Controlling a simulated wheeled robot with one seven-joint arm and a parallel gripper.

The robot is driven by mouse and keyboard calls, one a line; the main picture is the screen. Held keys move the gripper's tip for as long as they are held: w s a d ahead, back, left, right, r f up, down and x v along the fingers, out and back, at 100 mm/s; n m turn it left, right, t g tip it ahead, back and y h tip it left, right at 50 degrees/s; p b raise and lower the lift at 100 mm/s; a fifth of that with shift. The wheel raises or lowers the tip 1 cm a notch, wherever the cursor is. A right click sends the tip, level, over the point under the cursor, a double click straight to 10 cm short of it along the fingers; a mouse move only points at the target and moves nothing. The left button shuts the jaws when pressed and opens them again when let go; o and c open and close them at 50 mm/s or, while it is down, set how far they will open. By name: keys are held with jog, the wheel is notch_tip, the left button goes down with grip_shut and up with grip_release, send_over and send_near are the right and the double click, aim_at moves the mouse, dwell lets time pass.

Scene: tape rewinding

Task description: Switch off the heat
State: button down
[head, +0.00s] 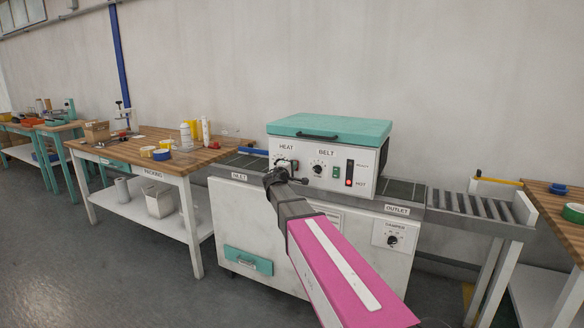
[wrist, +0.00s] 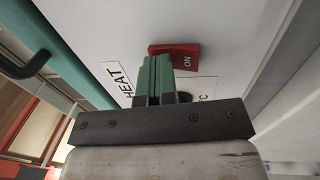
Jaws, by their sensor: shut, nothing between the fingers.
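The heat control is on the white front panel of the machine (head: 336,168), beside the HEAT label (head: 286,147). In the wrist view a red switch (wrist: 187,57) marked ON sits next to the HEAT label (wrist: 121,84). My gripper (wrist: 155,60) is shut and empty, its green fingertips at the lower edge of the red switch. I cannot tell whether they touch it. In the head view my gripper (head: 288,167) is at the panel under the HEAT label and hides part of the control there. A red light (head: 349,182) glows by the word HOT.
A BELT dial (head: 318,168) is right of the heat control. A teal lid (head: 330,128) with a black handle tops the machine. The inlet (head: 240,164) is at left and roller outlet (head: 470,203) at right. A packing table (head: 165,165) stands left.

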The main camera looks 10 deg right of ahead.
jog(key=r+v, duration=0.3)
jog(key=v, duration=1)
jog(key=shift+s+a, duration=0.3)
jog(key=shift+s, duration=0.15)
jog(key=shift+r, duration=0.1)
jog(key=s+d+f+m+g+y, duration=0.25)
jog(key=s+d+f+g, duration=0.3)
jog(key=f, duration=0.45)
jog(key=s+d+f+m+g+y, duration=0.1)
jog(key=s+d+f+m+g, duration=0.4)
jog(key=f, duration=0.6)
jog(key=s+a+f+m+g+y, duration=0.3)
jog(key=s+f+g+y, duration=0.2)
jog(key=s+f+y, duration=0.3)
jog(key=s+f, duration=0.4)
jog(key=s, duration=0.4)
jog(key=shift+s+f, duration=0.2)
jog(key=shift+f, duration=0.05)
jog(key=shift+a, duration=0.15)
